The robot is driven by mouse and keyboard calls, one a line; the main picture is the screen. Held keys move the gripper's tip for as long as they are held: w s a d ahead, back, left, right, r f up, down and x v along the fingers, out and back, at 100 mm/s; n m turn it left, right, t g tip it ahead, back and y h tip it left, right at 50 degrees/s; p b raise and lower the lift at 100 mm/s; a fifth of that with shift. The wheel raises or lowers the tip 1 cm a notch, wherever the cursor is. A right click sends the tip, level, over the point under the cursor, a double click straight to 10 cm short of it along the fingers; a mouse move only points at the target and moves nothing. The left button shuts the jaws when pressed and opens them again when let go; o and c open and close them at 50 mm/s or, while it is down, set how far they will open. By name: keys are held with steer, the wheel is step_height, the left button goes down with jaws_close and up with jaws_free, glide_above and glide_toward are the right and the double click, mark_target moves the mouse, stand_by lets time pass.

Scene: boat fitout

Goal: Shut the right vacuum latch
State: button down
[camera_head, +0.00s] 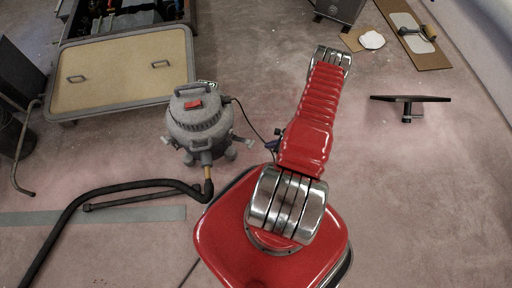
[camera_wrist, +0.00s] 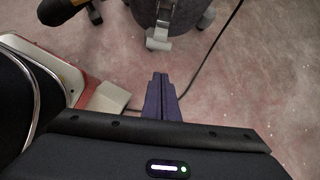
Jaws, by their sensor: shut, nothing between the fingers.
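The grey vacuum (camera_head: 200,122) stands on the floor left of my arm, with a red switch on its lid. Its right latch (camera_head: 246,142) is a pale metal flap sticking out from the right side of the body. In the wrist view the latch (camera_wrist: 158,40) hangs at the top middle, against the dark vacuum body (camera_wrist: 172,14). My gripper (camera_wrist: 160,76) is shut and empty, its purple fingers pointing at the latch with a small gap in the picture. In the head view my gripper (camera_head: 272,144) is right of the latch, partly hidden by my red arm.
A thin dark cord (camera_head: 252,122) runs from the vacuum towards my arm and passes right of the fingers in the wrist view. A black hose (camera_head: 120,186) curves along the floor at left. A beige panel (camera_head: 122,72) lies behind the vacuum.

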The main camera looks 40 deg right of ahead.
steer(key=shift+s+a+f+m, duration=0.15)
steer(key=shift+s+f+m, duration=0.05)
steer(key=shift+s+f, duration=0.25)
steer(key=shift+s+a+f+m, duration=0.2)
steer(key=shift+s+f, duration=0.1)
steer(key=shift+f, duration=0.2)
steer(key=x, duration=1)
steer(key=w+r, duration=0.2)
steer(key=r, duration=0.1)
steer(key=shift+w+a+r, duration=0.15)
steer(key=shift+a, duration=0.1)
steer(key=shift+a, duration=0.1)
